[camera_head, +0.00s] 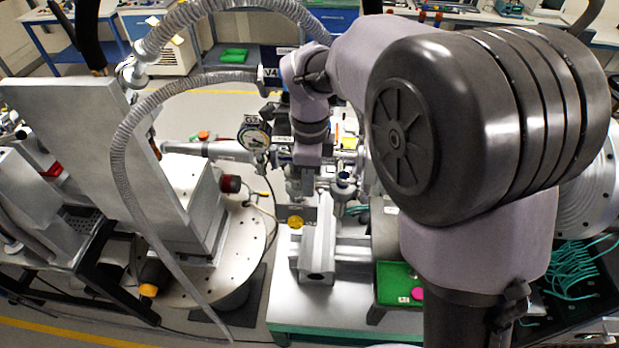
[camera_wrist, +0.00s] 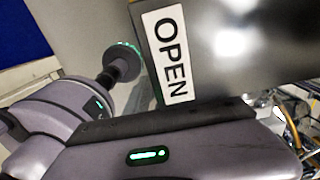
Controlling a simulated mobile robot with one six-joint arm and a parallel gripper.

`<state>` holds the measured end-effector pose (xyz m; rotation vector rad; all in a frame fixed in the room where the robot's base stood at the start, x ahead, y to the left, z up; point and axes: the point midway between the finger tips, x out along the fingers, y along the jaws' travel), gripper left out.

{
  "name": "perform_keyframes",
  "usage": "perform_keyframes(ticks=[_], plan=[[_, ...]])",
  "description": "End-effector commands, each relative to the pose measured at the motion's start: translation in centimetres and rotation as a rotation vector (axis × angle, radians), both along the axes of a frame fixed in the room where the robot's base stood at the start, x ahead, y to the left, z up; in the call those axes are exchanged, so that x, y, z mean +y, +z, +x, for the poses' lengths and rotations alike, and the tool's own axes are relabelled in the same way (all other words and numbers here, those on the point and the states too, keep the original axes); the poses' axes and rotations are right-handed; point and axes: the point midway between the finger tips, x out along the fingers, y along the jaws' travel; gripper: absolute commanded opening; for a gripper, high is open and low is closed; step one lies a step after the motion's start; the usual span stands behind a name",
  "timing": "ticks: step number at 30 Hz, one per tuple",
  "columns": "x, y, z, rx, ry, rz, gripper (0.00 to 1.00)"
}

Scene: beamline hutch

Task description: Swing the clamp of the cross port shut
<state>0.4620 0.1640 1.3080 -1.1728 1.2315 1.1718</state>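In the head view, the vacuum hardware around the cross port is a crowded silver cluster. A round silver fitting (camera_head: 343,184) shows there, but I cannot tell whether it is the cross port or make out its clamp. My arm comes down over this cluster from above. My gripper (camera_head: 300,186) is at its lower end, small and partly lost against the metal, with the fingers not clear. In the wrist view, a white label reading OPEN (camera_wrist: 168,52) sits on a grey metal surface (camera_wrist: 235,45) close to the camera. No fingertips show there.
A pressure gauge (camera_head: 254,139) stands left of my wrist. A corrugated hose (camera_head: 125,150) arches across the left side, beside a tall grey panel (camera_head: 110,140). A silver rail block (camera_head: 318,245) and a green tray (camera_head: 398,284) sit in front on the bench.

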Motion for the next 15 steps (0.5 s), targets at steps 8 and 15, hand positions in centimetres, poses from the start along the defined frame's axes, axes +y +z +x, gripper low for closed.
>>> perform_keyframes(ticks=[8, 15], plan=[[0.0, 0.1, 0.0, 0.0, 0.0, 0.0, 0.28], [0.0, 4.7, 0.1, -0.003, 0.0, 0.001, 0.28]])
